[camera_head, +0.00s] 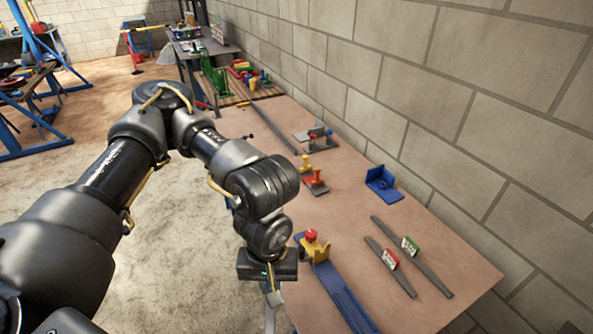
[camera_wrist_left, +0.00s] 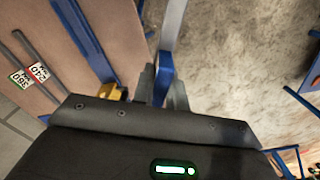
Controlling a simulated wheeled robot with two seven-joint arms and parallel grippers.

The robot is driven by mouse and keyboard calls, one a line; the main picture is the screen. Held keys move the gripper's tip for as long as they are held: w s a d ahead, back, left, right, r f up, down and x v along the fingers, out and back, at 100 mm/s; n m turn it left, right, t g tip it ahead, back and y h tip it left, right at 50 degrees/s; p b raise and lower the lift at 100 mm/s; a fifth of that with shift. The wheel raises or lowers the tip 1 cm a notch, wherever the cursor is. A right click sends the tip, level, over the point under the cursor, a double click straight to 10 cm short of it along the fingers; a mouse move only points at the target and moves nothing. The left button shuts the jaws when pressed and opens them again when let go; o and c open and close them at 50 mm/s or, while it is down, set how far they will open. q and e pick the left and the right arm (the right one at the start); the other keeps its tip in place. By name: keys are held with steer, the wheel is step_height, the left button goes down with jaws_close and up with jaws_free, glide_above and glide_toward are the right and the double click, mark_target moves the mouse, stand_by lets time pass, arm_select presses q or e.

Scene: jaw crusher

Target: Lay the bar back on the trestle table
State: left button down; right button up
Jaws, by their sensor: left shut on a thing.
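My left gripper (camera_head: 270,292) is beside the near left edge of the brown-topped table (camera_head: 350,225). It is shut on a bar, with its grey length (camera_head: 269,318) pointing down the picture. In the left wrist view the bar (camera_wrist_left: 173,25) runs away from between the fingers (camera_wrist_left: 162,88), blue at the grip and pale grey beyond. Floor shows behind it there, just beside the table edge. Its far end is out of frame. I see no contact between bar and table. My right gripper is not in view.
A long blue piece (camera_head: 338,292) with a yellow block (camera_head: 317,249) lies near the table edge. Two dark flat bars with red (camera_head: 390,259) and green (camera_head: 410,246) tags lie to the right. A blue bracket (camera_head: 382,184) sits near the wall. Bare tabletop lies between them.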

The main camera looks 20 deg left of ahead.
arm_select(q)
steer(key=s+d+f+n, duration=0.5)
steer(key=s, duration=0.1)
steer(key=shift+f+b, duration=0.3)
steer(key=shift+f, duration=0.1)
